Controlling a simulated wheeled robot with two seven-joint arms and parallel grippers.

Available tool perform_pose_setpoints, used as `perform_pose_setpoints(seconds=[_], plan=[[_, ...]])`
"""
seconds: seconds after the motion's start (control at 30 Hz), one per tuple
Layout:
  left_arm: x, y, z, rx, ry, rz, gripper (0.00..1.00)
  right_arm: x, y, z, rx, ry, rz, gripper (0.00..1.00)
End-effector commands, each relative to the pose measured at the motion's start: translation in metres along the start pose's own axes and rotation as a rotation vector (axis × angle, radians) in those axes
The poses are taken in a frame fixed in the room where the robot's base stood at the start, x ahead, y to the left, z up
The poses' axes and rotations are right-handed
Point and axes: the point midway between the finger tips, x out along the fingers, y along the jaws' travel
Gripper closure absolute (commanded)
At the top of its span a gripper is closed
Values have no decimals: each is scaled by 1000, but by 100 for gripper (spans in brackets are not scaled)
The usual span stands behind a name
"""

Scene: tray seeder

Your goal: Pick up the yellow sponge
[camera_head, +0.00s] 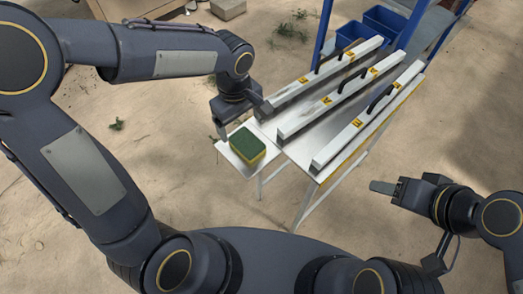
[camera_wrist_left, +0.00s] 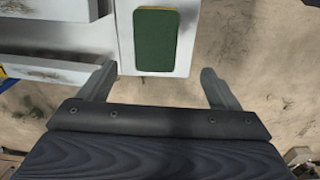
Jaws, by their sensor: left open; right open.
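The sponge (camera_head: 247,147) has a green top and yellow sides in the head view. It lies on a small white side plate (camera_head: 238,163) at the left end of the table. In the left wrist view the sponge (camera_wrist_left: 155,40) shows its green face, just beyond the fingertips and between their lines. My left gripper (camera_head: 242,118) is open and empty, behind and above the sponge and apart from it. Its two fingers also show in the left wrist view (camera_wrist_left: 158,75). My right gripper (camera_head: 384,187) is at the right, away from the table, and its finger gap is hard to see.
Several long white bars with black handles (camera_head: 335,93) lie across the table (camera_head: 300,150) right of the sponge. Blue crates (camera_head: 384,20) and a blue post (camera_head: 323,35) stand behind.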

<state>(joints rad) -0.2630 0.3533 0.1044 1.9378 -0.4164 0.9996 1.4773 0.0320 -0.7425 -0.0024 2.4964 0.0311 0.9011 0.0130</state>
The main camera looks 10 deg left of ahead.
Motion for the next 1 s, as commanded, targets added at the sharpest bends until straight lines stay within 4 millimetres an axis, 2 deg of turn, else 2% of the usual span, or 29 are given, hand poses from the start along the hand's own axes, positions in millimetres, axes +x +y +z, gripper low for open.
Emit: perform_pose_setpoints(seconds=[0.03, 0.17, 0.7, 1.0], plan=[[9, 6, 2, -16, 3, -14, 15, 3, 1, 2, 0, 0, 0, 47], [20, 11, 3, -43, 8, -29, 15, 4, 2, 2, 0, 0, 0, 47], [88, 6, 2, -45, 7, -28, 15, 9, 4, 5, 0, 0, 0, 47], [92, 6, 2, -44, 8, -26, 15, 9, 4, 5, 0, 0, 0, 47]])
